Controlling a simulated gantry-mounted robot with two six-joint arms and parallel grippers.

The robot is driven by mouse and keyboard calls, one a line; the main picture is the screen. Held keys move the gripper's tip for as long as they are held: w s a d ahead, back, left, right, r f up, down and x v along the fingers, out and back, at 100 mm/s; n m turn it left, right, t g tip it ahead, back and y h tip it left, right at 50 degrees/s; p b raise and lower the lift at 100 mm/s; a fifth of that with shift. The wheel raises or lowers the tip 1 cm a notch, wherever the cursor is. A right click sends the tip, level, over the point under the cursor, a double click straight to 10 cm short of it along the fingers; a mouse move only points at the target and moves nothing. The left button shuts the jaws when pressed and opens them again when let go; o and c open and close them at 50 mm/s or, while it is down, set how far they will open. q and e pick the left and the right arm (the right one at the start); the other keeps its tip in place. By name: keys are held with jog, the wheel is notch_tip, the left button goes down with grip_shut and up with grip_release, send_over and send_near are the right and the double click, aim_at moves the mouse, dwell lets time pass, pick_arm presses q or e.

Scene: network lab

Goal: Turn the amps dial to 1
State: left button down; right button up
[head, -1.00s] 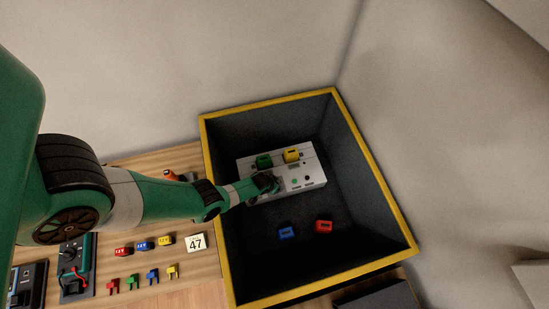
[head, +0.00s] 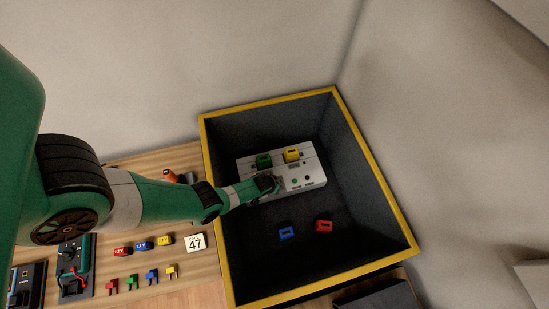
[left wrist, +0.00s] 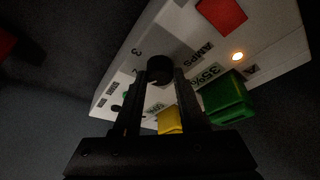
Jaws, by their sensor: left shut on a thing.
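A white box-shaped device (head: 309,175) lies inside the deep dark bin. In the left wrist view its white face (left wrist: 195,45) carries the word AMPS, numbers that include a 3, and a 35% readout. My left gripper (left wrist: 160,84) is shut on the black amps dial (left wrist: 160,68), with a finger on each side of it. The mark the dial points to cannot be made out. In the head view my left gripper (head: 276,183) is at the device's left part and hides the dial. My right gripper is not in view.
The bin has a yellow rim (head: 383,192). A green block (head: 264,160) and a yellow block (head: 291,155) sit on the device. A blue block (head: 286,232) and a red block (head: 323,226) lie on the bin floor. An amber light (left wrist: 237,57) glows on the device.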

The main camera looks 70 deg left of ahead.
pick_arm(q)
jog(key=n+g+y+b, duration=0.1)
jog(key=n+b, duration=0.1)
jog(key=n, duration=0.1)
jog(key=shift+w+f+n, duration=0.1)
jog(key=shift+f+n, duration=0.05)
jog(key=shift+n, duration=0.25)
jog(key=shift+d+n+g+b, duration=0.1)
jog(key=shift+n+g+b, duration=0.4)
jog(key=shift+n, duration=0.4)
jog(key=n, duration=0.2)
jog(key=shift+w+n+g+y, duration=0.1)
jog(key=shift+n+g+y, duration=0.2)
jog(key=shift+g+y, duration=0.1)
jog(key=shift+n+g, duration=0.6)
jog(key=shift+n, duration=0.9)
jog(key=shift+c, duration=2.4)
grip_release()
jog(key=shift+r, duration=0.25)
